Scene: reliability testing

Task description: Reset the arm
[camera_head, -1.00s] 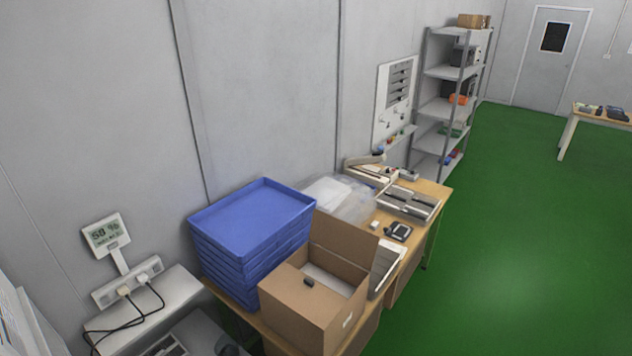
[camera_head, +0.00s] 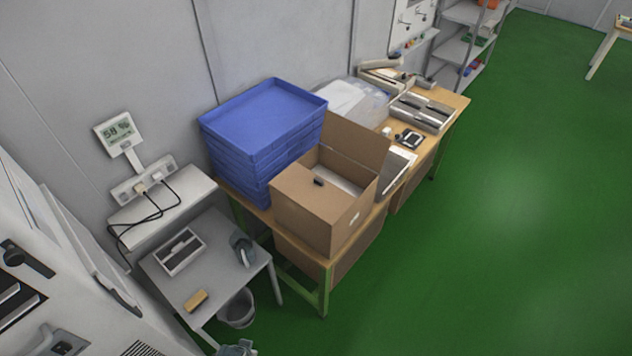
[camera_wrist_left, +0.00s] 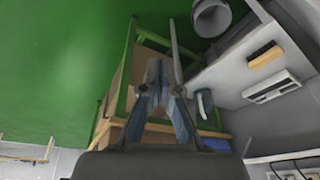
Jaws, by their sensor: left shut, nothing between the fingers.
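My left gripper (camera_wrist_left: 166,70) shows in the left wrist view, its grey fingers drawn together with nothing between them. It points over the green floor and the green-framed workbench. The small grey table with its items lies to the right in that view. In the head view a small grey part at the bottom edge may belong to my arm, but I cannot tell. My right gripper is in neither view.
In the head view an open cardboard box (camera_head: 306,213) and stacked blue trays (camera_head: 240,130) stand on the workbench. A small grey table (camera_head: 215,262) holds a tan block (camera_head: 196,300). A bin (camera_head: 237,309) is beside it. Green floor (camera_head: 500,230) is clear at right.

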